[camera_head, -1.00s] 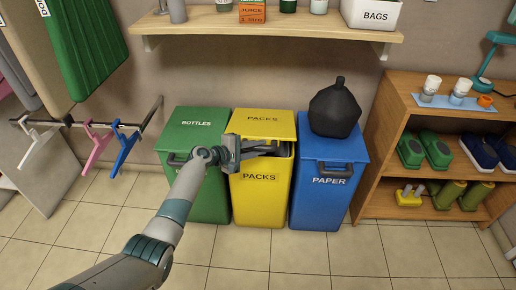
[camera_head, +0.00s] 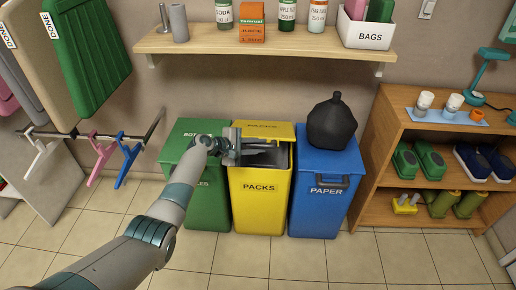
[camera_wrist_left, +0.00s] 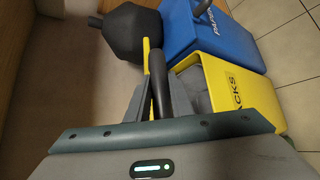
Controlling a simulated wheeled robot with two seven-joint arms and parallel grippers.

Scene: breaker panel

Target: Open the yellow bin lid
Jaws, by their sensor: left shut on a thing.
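The yellow bin (camera_head: 258,205), marked PACKS, stands between the green and blue bins. Its yellow lid (camera_head: 266,128) is tilted up at the front, with a dark gap between it and the bin's rim. In the left wrist view the lid shows as a thin yellow edge (camera_wrist_left: 147,62) beside the dark fingers, and the yellow bin (camera_wrist_left: 222,85) lies to the right. My right gripper is not in view.
A black bag (camera_head: 332,122) sits on the blue bin (camera_head: 318,205), close to the yellow lid's right side. The green bin (camera_head: 208,215) is on the left, partly behind my arm. A wall shelf (camera_head: 270,44) with bottles and a box hangs above. The floor in front is clear.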

